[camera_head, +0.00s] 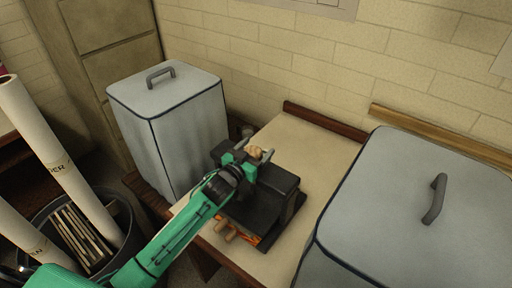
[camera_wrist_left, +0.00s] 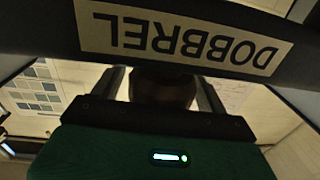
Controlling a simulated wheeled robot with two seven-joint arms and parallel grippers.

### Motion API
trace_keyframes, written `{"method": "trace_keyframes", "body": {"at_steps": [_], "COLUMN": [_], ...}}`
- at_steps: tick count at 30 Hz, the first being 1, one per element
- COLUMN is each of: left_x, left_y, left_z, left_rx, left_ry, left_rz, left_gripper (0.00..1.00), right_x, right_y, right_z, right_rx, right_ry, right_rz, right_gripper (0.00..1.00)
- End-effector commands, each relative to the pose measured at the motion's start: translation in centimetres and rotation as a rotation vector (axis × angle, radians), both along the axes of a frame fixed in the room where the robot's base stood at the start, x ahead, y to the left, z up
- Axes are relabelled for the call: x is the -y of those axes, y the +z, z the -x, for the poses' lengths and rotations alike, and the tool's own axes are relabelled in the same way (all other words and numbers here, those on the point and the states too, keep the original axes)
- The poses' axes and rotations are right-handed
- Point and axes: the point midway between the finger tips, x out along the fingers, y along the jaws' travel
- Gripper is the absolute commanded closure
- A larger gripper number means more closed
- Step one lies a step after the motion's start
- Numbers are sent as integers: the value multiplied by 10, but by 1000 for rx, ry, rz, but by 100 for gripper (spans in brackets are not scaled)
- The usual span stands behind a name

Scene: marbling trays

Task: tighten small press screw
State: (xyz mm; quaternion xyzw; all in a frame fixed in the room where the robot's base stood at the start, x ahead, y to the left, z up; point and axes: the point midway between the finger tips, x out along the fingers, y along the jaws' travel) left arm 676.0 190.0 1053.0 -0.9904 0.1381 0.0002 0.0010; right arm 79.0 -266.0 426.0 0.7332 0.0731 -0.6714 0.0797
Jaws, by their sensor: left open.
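The small press (camera_head: 278,190) is a black, blocky device standing on the pale table. A light wooden knob (camera_head: 255,153) shows at its top, between the fingers of my left gripper (camera_head: 258,148). The gripper is open around the knob; whether a finger touches it I cannot tell. In the left wrist view a dark brown rounded thing (camera_wrist_left: 162,90), seemingly the knob, sits between the fingers. A dark bar (camera_wrist_left: 185,14) with an upside-down "DOBBREL" label (camera_wrist_left: 185,40) crosses that view. My arm hides part of the press. My right gripper is out of view.
Two grey covered boxes with handles flank the table (camera_head: 312,137): one at left (camera_head: 185,130), one at right (camera_head: 420,225). A dark bin (camera_head: 125,215) with white rolls stands at lower left.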

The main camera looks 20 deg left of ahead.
Motion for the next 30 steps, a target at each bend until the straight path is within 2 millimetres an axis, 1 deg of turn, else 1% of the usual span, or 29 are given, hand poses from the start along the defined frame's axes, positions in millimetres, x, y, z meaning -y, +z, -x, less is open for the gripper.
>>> {"method": "trace_keyframes", "body": {"at_steps": [8, 9, 11, 15, 16, 23, 30], "left_x": [1, 1, 1, 1, 1, 0, 0], "left_y": [0, -1, 0, 0, 0, 0, 1], "left_z": [-1, -1, -1, -1, -1, -1, -1], "left_rx": [0, 0, 0, 0, 0, 1, 1], "left_ry": [-1, -1, -1, -1, -1, -14, -90], "left_rz": [0, 0, 0, 0, 0, -2, -7], "left_gripper": [24, 28, 40, 68, 69, 69, 69], "right_x": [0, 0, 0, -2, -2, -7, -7], "right_y": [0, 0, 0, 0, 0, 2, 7], "right_z": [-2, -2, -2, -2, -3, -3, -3], "right_rx": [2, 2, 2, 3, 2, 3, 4], "right_ry": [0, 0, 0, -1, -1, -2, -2], "right_rz": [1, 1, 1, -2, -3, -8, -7], "right_gripper": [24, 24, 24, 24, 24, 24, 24]}}
